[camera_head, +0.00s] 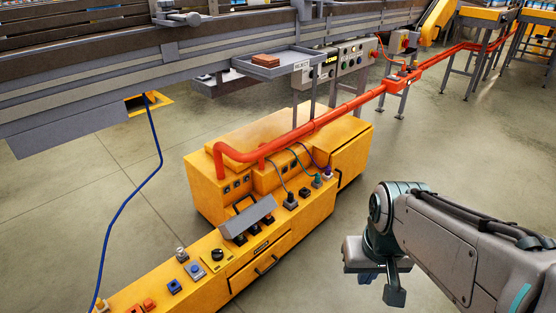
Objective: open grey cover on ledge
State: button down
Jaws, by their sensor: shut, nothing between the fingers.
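The grey cover (247,216) is a long, sloped plate on the top ledge of the low yellow console (218,263). Its front edge hangs over a row of small dark parts, which show partly below it. A dark frame-like piece stands just behind it. I cannot tell how far the cover is raised. My gripper (394,294) is at the lower right, pointing down, well to the right of the cover and apart from it. It is shut and holds nothing; its fingers are small and partly hidden by the hand.
A taller yellow cabinet (210,200) with an orange pipe (335,113) stands behind the ledge. Knobs, buttons and cabled plugs line the ledge on both sides of the cover. A blue cable (130,205) hangs at left. A conveyor crosses the back. Floor between gripper and console is clear.

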aim_at(239, 222)
jog(key=i, duration=1)
jog(key=u, duration=0.45)
